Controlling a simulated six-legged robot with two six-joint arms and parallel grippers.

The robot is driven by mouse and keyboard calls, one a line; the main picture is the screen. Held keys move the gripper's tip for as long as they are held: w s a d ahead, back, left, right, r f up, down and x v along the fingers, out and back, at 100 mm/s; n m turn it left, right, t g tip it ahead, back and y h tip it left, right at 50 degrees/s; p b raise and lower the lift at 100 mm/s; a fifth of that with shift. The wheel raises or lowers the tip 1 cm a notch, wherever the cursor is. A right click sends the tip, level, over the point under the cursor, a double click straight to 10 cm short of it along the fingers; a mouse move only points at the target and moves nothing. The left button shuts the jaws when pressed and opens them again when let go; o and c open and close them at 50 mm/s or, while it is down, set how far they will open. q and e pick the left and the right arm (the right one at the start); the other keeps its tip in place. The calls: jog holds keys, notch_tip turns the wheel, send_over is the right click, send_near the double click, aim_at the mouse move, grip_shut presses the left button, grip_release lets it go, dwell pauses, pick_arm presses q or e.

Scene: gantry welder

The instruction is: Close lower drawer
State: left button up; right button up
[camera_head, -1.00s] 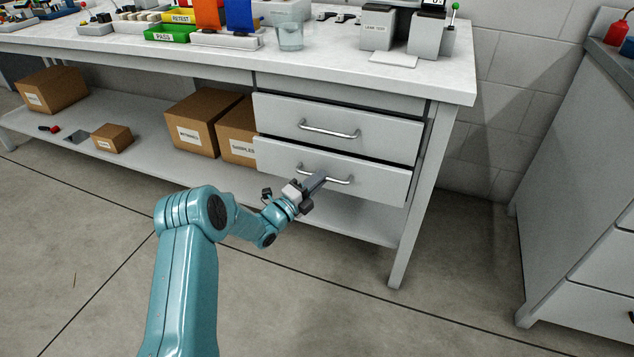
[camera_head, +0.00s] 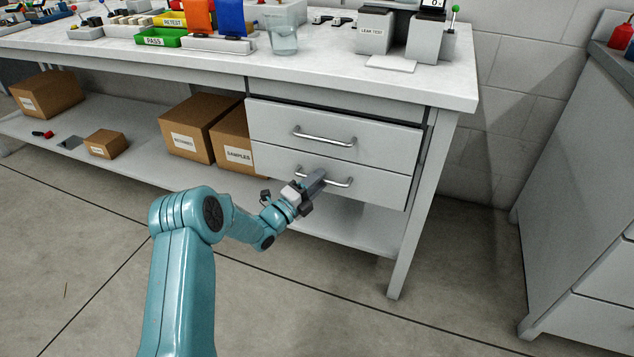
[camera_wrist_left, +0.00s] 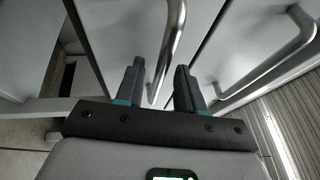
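The lower drawer (camera_head: 375,187) is a light grey front with a silver bar handle (camera_head: 340,183), under the workbench at the right. It looks close to flush with the upper drawer; I cannot tell if a small gap remains. My left gripper (camera_head: 317,181) is at the left half of that handle and hides part of it. In the left wrist view the two dark fingers (camera_wrist_left: 159,86) stand apart, with the lower handle's bar (camera_wrist_left: 173,45) running between them and room beside it. My right gripper is not in view.
The upper drawer (camera_head: 385,143) with its own handle (camera_head: 325,138) sits just above. Cardboard boxes (camera_head: 235,140) stand on the lower shelf (camera_head: 150,166) to the left. A bench leg (camera_head: 417,235) is at the right. The floor in front is clear.

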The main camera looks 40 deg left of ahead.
pick_arm(q)
jog(key=shift+s, duration=0.1)
jog(key=p+v, duration=0.3)
jog(key=v, duration=1.3)
jog(key=shift+s, duration=0.15)
